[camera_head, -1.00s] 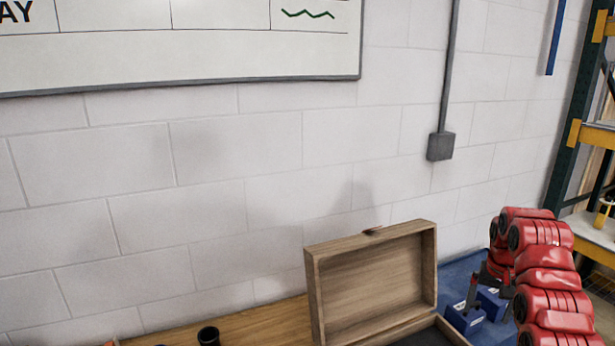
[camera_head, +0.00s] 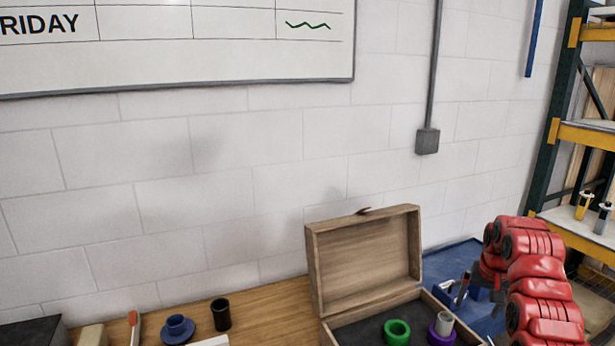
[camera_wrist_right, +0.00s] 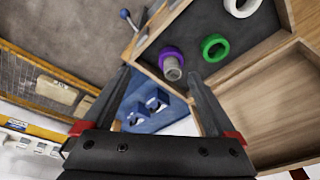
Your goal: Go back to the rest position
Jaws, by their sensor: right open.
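My right gripper (camera_wrist_right: 163,95) is open in the right wrist view, its two dark fingers spread with nothing between them touching. In the head view my red right arm comes in at the lower right and the right gripper (camera_head: 466,290) is partly hidden beside the open wooden box (camera_head: 316,270). The box lid stands up. Inside the box lie a green ring (camera_head: 397,332) and a purple ring with a grey cylinder (camera_head: 442,328); the right wrist view also shows a white ring (camera_wrist_right: 243,6) in it. My left gripper is not in view.
A blue surface (camera_head: 452,262) with blue blocks lies right of the box. A black cup (camera_head: 221,314), a blue piece (camera_head: 177,330) and an orange-handled tool (camera_head: 134,326) stand on the wooden table (camera_head: 270,304). A shelf rack (camera_head: 560,130) stands at right, a wall behind.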

